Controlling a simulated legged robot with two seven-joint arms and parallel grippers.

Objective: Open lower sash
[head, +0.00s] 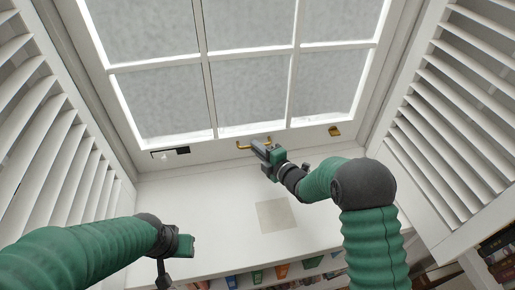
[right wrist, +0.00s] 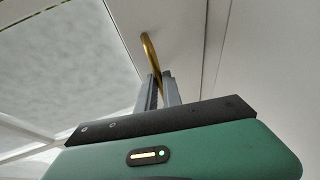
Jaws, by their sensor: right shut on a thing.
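The lower sash (head: 205,141) is a white frame with several frosted panes, and its bottom rail is close to the sill. A brass handle (head: 243,147) is fixed on the bottom rail near the middle. My right gripper (head: 258,147) is shut on this handle. In the right wrist view the curved brass handle (right wrist: 148,47) runs down between the two grey fingers (right wrist: 157,82). My left gripper (head: 178,246) is low on the left, above the sill and apart from the sash. Its fingers do not show clearly.
A brass fitting (head: 335,131) is on the rail to the right, and a dark plate (head: 170,151) is to the left. White louvred shutters (head: 50,130) (head: 470,110) flank the window. The sill (head: 200,205) is clear except for a beige square (head: 275,215). Books (head: 283,270) are below.

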